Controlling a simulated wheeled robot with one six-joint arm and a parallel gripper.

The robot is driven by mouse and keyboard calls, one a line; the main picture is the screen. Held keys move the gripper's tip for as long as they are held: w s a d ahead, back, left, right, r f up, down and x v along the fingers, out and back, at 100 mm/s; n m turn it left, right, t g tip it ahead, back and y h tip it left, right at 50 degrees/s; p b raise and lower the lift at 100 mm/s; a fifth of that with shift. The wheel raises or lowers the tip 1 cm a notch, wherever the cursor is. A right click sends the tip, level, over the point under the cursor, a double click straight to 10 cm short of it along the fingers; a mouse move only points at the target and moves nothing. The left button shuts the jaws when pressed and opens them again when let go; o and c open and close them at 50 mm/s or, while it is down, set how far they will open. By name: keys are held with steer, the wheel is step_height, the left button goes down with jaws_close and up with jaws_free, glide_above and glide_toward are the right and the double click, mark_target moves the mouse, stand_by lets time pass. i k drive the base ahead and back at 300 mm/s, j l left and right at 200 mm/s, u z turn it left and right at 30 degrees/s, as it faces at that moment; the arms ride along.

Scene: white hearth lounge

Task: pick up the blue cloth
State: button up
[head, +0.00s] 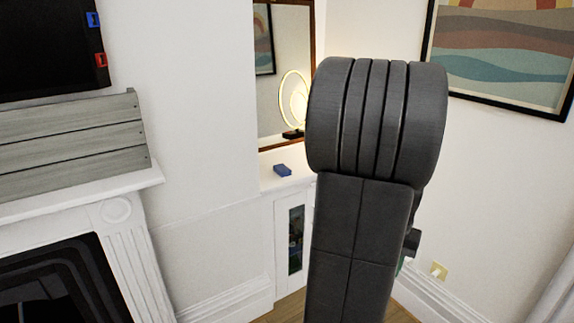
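A small blue item, which looks like the folded blue cloth (282,170), lies on the white cabinet top (268,181) in the alcove, below the mirror. It is small in the head view, so its material is hard to make out. My dark grey arm rises through the middle right of the view, to the right of the blue item and apart from it in the picture. My gripper does not show, so I cannot see its fingers or whether it holds anything.
A ring lamp (293,100) stands lit behind the blue item, before the mirror (276,38). A white fireplace (128,235) with a mantel (90,190) juts out at left. A framed picture (520,70) hangs at right. My arm hides the cabinet's right part.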

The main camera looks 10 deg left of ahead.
mark_target(282, 170)
steer(key=i+l, duration=0.1)
steer(key=i, duration=0.95)
steer(key=i+l, duration=0.1)
steer(key=i, duration=1)
steer(key=i+u, duration=0.15)
steer(key=u, duration=0.25)
steer(key=i+l+u, duration=0.1)
steer(key=u, duration=0.25)
steer(key=i+l+u, duration=0.1)
steer(key=u, duration=0.3)
steer(key=i+l+u, duration=0.15)
steer(key=u, duration=0.65)
